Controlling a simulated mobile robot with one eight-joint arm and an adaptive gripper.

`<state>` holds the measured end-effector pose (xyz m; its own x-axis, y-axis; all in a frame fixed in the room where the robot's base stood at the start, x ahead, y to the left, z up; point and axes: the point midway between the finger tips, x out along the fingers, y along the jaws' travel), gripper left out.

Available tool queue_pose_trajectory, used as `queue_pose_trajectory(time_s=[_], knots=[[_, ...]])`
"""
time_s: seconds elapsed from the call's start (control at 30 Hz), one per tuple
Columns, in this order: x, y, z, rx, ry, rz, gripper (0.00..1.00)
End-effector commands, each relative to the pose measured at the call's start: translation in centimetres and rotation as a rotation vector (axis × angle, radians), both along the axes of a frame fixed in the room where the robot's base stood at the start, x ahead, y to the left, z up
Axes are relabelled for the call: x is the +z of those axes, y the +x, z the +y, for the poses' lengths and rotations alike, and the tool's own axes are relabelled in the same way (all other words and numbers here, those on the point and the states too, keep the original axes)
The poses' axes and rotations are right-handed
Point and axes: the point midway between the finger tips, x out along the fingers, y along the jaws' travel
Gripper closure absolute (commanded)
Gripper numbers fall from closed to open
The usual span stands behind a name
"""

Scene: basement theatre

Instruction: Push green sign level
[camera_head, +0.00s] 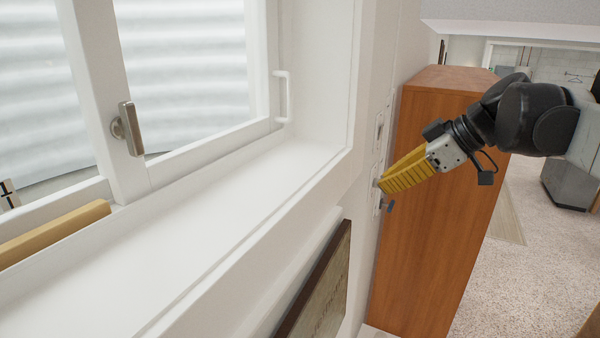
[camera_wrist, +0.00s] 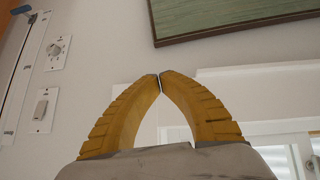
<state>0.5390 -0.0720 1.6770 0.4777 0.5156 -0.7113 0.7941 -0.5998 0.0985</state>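The green sign (camera_wrist: 225,14) is a greenish panel in a dark frame, cut off by the top edge of the wrist view. Its visible long edge slants up to the right there. In the head view a framed sign (camera_head: 322,285) hangs on the wall below the window sill, seen at a steep angle and cut off at the bottom. My gripper (camera_head: 381,187) has yellow ribbed fingers and is beside the wall, past the sign's far end. In the wrist view my gripper's fingertips (camera_wrist: 160,77) meet with nothing between them. The fingers appear apart from the sign.
A tall wooden cabinet (camera_head: 430,210) stands behind my gripper. Wall switches (camera_wrist: 57,51) are beside it. A window with a deep white sill (camera_head: 200,205) and a metal handle (camera_head: 130,128) is at left. Carpeted floor (camera_head: 520,250) is open at right.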

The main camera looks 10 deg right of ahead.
Motion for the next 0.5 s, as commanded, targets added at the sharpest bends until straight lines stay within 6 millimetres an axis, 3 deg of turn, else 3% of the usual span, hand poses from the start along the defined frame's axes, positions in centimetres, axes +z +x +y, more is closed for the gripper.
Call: queue_pose_trajectory(time_s=[0.03,0.17,0.5], knots=[[0.9,0.2,-0.2,0.009,0.002,-0.009,1.00],[0.6,0.8,0.1,0.023,0.001,-0.020,1.00],[-4.0,3.9,3.6,0.023,0.001,-0.019,1.00]])
